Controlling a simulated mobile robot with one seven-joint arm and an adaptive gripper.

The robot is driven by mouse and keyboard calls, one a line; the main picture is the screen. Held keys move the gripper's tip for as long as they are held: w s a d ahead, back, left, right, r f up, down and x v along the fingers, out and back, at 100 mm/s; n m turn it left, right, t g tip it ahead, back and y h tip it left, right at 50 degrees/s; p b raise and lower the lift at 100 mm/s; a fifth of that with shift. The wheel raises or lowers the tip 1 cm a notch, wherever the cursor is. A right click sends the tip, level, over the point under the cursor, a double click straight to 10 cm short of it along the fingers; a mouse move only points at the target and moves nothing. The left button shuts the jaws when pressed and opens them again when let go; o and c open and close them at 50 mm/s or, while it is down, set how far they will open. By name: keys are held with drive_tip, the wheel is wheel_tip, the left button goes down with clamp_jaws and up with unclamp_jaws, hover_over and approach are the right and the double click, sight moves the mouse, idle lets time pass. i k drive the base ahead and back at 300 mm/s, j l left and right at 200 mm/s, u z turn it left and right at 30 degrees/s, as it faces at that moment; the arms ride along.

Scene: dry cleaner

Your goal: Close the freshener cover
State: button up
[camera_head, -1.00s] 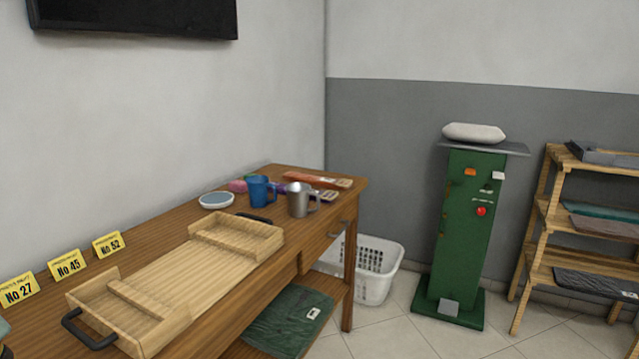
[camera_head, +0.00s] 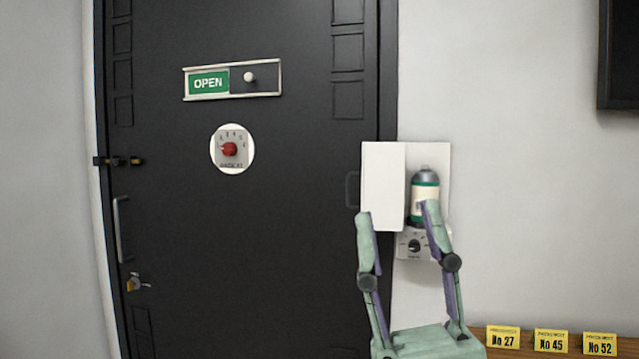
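The freshener is a white wall box (camera_head: 437,158) on the wall just right of the black door. Its white cover (camera_head: 383,186) stands swung open to the left, in front of the door's edge. Inside the box is a grey-topped can (camera_head: 425,190) with a green and cream label. A dial (camera_head: 414,245) sits below the can. My gripper (camera_head: 392,216) is in front of the box with its two green and purple fingers spread wide and nothing between them. The left fingertip overlaps the cover's lower edge and the right one overlaps the can; I cannot tell whether either touches.
The black door (camera_head: 290,240) carries an OPEN sign slider (camera_head: 232,80), a red knob (camera_head: 230,149), a handle and a lock with a key. The wooden table (camera_head: 520,353) with yellow number cards (camera_head: 551,341) is at lower right. A dark screen hangs at upper right.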

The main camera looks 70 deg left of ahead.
sight(382, 173)
drive_tip(key=j+u, duration=0.1)
drive_tip(key=u, duration=0.8)
drive_tip(key=j+u, duration=0.15)
drive_tip(key=u, duration=0.3)
drive_tip(key=i+j, duration=0.1)
drive_tip(key=j, duration=0.5)
drive_tip(key=i+j, duration=0.15)
drive_tip(key=j, duration=0.15)
drive_tip(key=u, duration=0.05)
